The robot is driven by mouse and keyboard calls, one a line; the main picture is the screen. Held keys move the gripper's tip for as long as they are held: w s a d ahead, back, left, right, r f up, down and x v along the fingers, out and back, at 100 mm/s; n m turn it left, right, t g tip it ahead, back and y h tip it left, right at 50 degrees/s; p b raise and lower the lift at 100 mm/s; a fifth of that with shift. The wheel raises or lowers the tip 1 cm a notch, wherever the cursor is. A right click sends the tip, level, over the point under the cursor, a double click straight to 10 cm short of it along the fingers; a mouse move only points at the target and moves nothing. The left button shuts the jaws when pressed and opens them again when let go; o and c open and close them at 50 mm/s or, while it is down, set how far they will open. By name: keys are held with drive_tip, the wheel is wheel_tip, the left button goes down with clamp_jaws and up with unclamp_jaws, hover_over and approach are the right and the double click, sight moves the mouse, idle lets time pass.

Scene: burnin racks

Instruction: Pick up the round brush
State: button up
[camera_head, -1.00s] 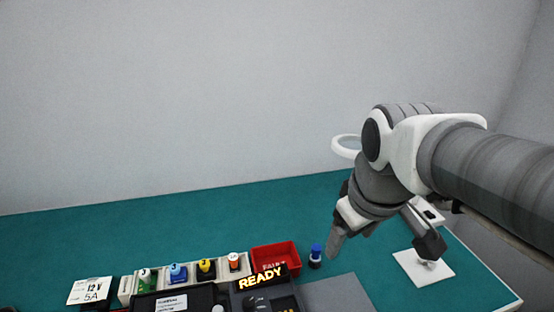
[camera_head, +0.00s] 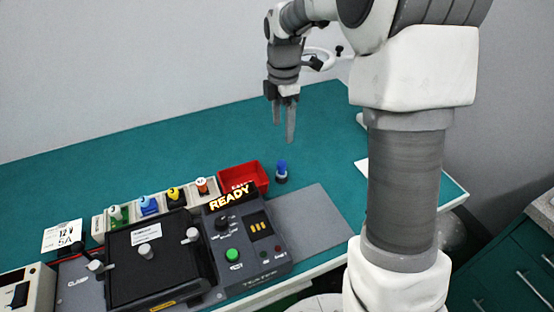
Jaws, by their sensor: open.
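The likely round brush (camera_head: 281,172), a small upright piece with a blue top and dark base, stands on the teal table just right of the red bin. My gripper (camera_head: 283,130) is open and empty, its fingers pointing down. In the picture it is above the brush and apart from it; the exact height and depth between them cannot be told.
A red bin (camera_head: 262,180) stands left of the brush. A tester (camera_head: 246,245) lit "READY" and a black clamp fixture (camera_head: 158,262) stand in front. A row of coloured bottles (camera_head: 148,205) is at left. A grey mat (camera_head: 312,222) is bare.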

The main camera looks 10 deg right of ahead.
sight(282, 171)
wheel_tip(282, 171, down, 17)
drive_tip(key=shift+f+b, duration=0.15)
drive_tip(key=shift+b, duration=0.45)
clamp_jaws()
